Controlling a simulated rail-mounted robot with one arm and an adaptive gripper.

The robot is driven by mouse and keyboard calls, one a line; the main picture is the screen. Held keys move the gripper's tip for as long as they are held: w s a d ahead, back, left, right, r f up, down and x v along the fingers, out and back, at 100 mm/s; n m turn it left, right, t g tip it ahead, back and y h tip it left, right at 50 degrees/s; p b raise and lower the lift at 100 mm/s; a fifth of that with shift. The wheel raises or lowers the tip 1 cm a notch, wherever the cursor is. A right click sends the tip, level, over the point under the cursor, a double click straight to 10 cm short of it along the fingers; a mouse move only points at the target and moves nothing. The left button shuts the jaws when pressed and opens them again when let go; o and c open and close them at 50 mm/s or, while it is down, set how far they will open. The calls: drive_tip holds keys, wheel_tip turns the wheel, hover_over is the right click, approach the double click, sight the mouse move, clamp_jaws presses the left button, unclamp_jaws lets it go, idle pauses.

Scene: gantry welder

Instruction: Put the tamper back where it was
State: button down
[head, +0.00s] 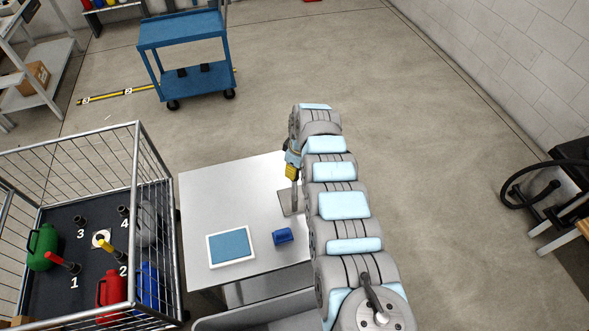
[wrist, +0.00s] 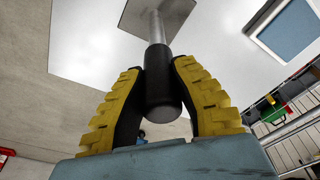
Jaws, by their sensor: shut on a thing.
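The tamper has a flat square grey plate, a metal shaft and a black grip. My gripper (head: 292,172) is shut around the black grip, with one yellow-padded finger on each side in the wrist view (wrist: 160,95). The tamper's plate (head: 285,203) hangs at or just over the right part of the grey table (head: 215,185) in the head view. Whether it touches the table, I cannot tell. The tamper's shaft (wrist: 156,28) runs away from my gripper to the plate in the wrist view. My arm hides part of the table's right side.
A white-framed blue panel (head: 231,247) and a small blue block (head: 283,236) lie on the table. At left, a wire cage (head: 137,150) holds jugs and numbered sockets, two with red and yellow handles. A blue cart (head: 182,32) stands behind.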

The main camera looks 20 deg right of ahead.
drive_tip(key=c, duration=1)
unclamp_jaws()
